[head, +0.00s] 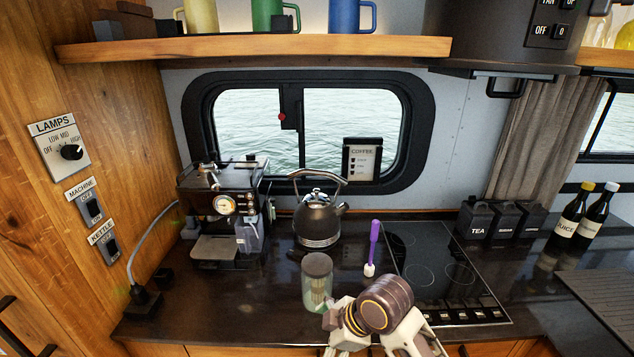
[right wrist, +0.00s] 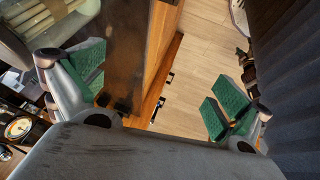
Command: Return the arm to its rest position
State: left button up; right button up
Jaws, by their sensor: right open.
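My right arm (head: 385,310) reaches in at the bottom middle of the head view, over the counter's front edge, just right of the jar. My right gripper (right wrist: 152,92) is open in the right wrist view. Its green finger pads are far apart, with nothing held between them. Behind the gap are the wooden counter edge and the floor. My left gripper is out of view.
A lidded glass jar (head: 317,283) stands very near my right arm. The cooktop (head: 440,270) lies to the right. Mugs sit on the shelf (head: 250,50).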

jog(key=s+d+f+m+h, duration=0.2)
jog(key=s+d+f+m, duration=0.25)
jog(key=d, duration=0.25)
jog(key=s+d+f+m+h, duration=0.1)
jog(key=s+d+f+m, duration=0.2)
jog(key=d+m, duration=0.35)
jog(key=s+d+f+m+h, duration=0.2)
jog(key=s+d+f+m, duration=0.1)
jog(key=d+m, duration=0.3)
notch_tip(320, 180, down, 35)
jog(key=s+d+n+b, duration=0.1)
jog(key=s+n+b, duration=0.1)
jog(key=s, duration=0.1)
jog(key=s+d+f+g, duration=0.1)
jog(key=s+d+f, duration=0.1)
jog(key=s+f, duration=0.8)
jog(key=s+d+f, duration=0.2)
jog(key=s+f, duration=0.9)
jog(key=s, duration=0.1)
jog(key=shift+d+g+b, duration=0.15)
jog(key=shift+g+b, duration=0.25)
